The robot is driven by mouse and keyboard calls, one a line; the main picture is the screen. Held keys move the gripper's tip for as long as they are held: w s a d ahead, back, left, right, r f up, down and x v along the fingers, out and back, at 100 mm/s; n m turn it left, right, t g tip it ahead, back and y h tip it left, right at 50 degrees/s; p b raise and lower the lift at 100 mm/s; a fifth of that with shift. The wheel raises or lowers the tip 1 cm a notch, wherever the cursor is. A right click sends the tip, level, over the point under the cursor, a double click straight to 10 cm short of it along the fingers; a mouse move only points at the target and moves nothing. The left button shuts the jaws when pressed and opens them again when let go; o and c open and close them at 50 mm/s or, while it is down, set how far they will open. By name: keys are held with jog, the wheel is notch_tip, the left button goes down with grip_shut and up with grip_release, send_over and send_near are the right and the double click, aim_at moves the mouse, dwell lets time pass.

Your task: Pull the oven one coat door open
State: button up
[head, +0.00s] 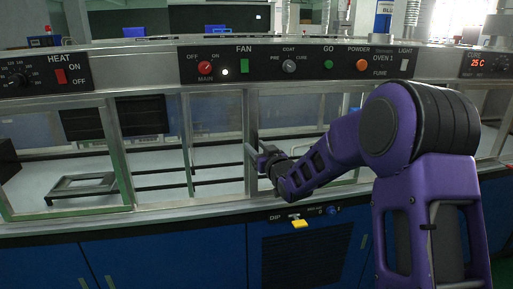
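The oven one front lies under the black control panel (300,65) marked OVEN 1 and COAT. Below the panel is a glazed, metal-framed bay; a pale upright bar (250,160), which looks like a door handle, stands near its middle. My gripper (260,158) is at this bar, reaching in from the right. The fingers are small and dark, and partly hidden by the wrist, so I cannot tell whether they are around the bar or beside it. My purple arm covers the right part of the bay, so the door's full outline is hidden.
A metal frame (85,186) lies in the left bay. Dark rods (215,163) run across the middle bay. Upright metal posts (187,145) divide the bays.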

grip_shut()
dwell(1.2)
